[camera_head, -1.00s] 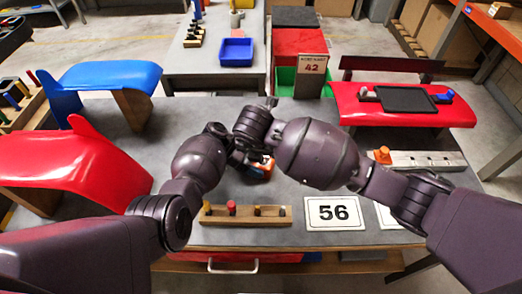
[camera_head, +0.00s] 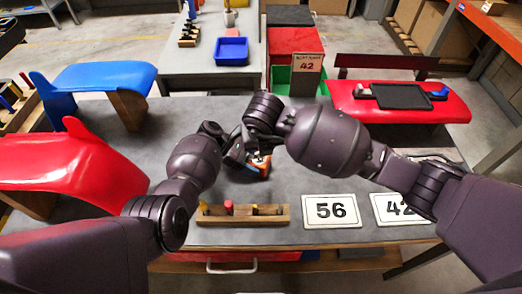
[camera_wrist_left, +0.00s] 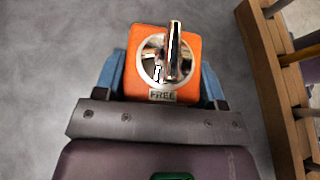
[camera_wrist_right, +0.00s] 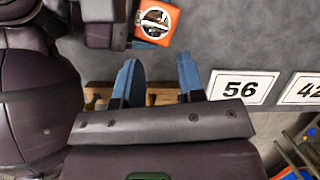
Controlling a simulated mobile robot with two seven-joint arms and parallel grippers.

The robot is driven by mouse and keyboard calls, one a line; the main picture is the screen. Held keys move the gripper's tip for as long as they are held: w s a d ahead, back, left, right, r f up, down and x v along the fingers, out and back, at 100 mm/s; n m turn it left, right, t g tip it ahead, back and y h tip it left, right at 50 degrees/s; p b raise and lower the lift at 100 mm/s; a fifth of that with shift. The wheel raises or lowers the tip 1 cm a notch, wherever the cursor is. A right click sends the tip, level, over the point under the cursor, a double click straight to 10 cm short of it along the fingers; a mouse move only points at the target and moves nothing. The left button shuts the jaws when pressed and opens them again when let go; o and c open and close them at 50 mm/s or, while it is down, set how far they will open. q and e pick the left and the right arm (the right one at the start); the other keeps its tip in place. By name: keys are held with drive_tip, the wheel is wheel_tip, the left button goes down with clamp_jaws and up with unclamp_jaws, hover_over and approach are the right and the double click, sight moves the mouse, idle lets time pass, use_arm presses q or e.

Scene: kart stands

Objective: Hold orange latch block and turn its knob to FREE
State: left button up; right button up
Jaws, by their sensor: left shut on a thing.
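The orange latch block (camera_wrist_left: 150,92) sits between the blue fingers of my left gripper (camera_wrist_left: 160,78), which is shut on it. Its chrome knob (camera_wrist_left: 174,55) has its lever pointing up in the left wrist view, away from the FREE label (camera_wrist_left: 163,96) at the lower edge of the dial. The block shows partly in the head view (camera_head: 262,168) and at the top of the right wrist view (camera_wrist_right: 158,20). My right gripper (camera_wrist_right: 158,66) is open and empty, beside the block and over the grey table. The right fingers are hidden in the head view.
A wooden rack with coloured pegs (camera_head: 243,219) lies at the table's front edge, with number cards 56 (camera_head: 331,211) and 42 (camera_head: 398,208) to its right. Red (camera_head: 75,175) and blue (camera_head: 100,76) panels stand at the left. A red panel with a dark tray (camera_head: 402,97) is behind at the right.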

drive_tip(key=w+d+r+n+g+y, duration=0.2)
drive_tip(key=d+r+n+g+y, duration=0.15)
drive_tip(key=n, duration=1.05)
drive_tip(key=shift+t+y, duration=0.35)
drive_tip(key=shift+t, duration=0.1)
drive_tip(key=x, duration=1.1)
drive_tip(key=shift+d+f, duration=0.25)
drive_tip(key=shift+f, duration=0.05)
